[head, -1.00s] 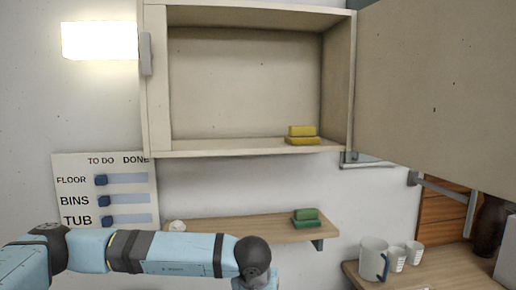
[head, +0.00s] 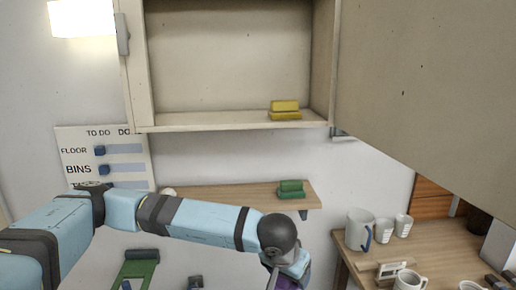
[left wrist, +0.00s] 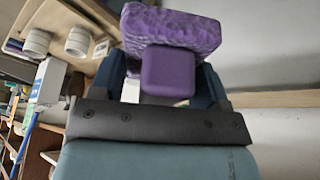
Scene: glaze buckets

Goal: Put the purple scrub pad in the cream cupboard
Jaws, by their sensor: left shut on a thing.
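The purple scrub pad (left wrist: 170,27), a textured slab with a smooth block-shaped handle, is between the fingers of my left gripper (left wrist: 165,78) in the left wrist view. The fingers are shut on the handle. In the head view only a bit of purple (head: 287,284) shows at the bottom edge under my left wrist; the left fingers are hidden there. The cream cupboard (head: 160,122) hangs on the wall above, open at the front. Its door (head: 430,90) is swung out to the right. My right gripper is not in view.
A yellow pad (head: 285,110) sits at the right of the cupboard floor; the left and middle are free. A wooden shelf (head: 230,197) below holds a green pad (head: 290,189). Mugs (head: 360,228) stand on a wooden table at the right. A green object (head: 138,268) is low left.

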